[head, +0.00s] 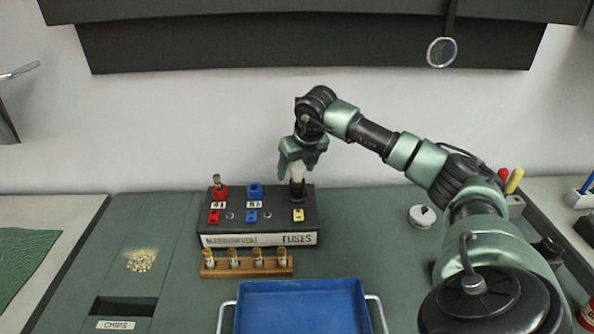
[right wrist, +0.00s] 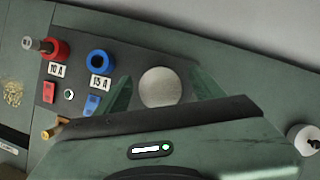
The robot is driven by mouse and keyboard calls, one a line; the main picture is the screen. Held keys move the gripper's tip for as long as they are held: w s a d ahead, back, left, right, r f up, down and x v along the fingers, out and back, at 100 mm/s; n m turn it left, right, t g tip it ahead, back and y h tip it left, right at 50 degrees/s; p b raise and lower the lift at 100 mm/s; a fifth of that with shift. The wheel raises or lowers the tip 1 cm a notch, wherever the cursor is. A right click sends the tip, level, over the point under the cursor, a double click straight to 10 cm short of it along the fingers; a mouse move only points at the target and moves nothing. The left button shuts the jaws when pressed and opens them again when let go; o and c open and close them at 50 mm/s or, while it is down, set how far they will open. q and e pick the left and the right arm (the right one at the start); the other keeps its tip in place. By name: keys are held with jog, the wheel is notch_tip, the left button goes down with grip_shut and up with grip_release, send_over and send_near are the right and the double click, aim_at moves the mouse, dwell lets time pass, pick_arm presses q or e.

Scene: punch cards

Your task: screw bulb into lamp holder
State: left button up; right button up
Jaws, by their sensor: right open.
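A pale, round-topped bulb (head: 298,172) stands upright at the black holder (head: 297,190) on the right end of the fuse box (head: 262,225). My right gripper (head: 296,162) is above the holder, pointing down, with its fingers on either side of the bulb. In the right wrist view the bulb's round top (right wrist: 161,87) shows between the two spread fingers, with visible gaps to them. I cannot tell how deep the bulb sits, since the gripper and the view angle hide its base. My left gripper is not in view.
The fuse box also bears a red holder (head: 219,192) with a fuse standing in it and an empty blue holder (head: 254,191). A wooden rack (head: 246,264) of several fuses and a blue tray (head: 300,285) are in front. A white round knob (head: 422,216) is to the right.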

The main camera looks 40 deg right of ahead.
jog(key=n+y, duration=0.2)
jog(key=n, duration=0.3)
jog(key=n+y, duration=0.1)
jog(key=n, duration=0.1)
jog(key=n+p, duration=0.1)
jog(key=n, duration=0.1)
jog(key=shift+a+n+g+y, duration=0.1)
jog(key=shift+n+g+y, duration=0.2)
jog(key=shift+y, duration=0.1)
jog(key=shift+n, duration=0.4)
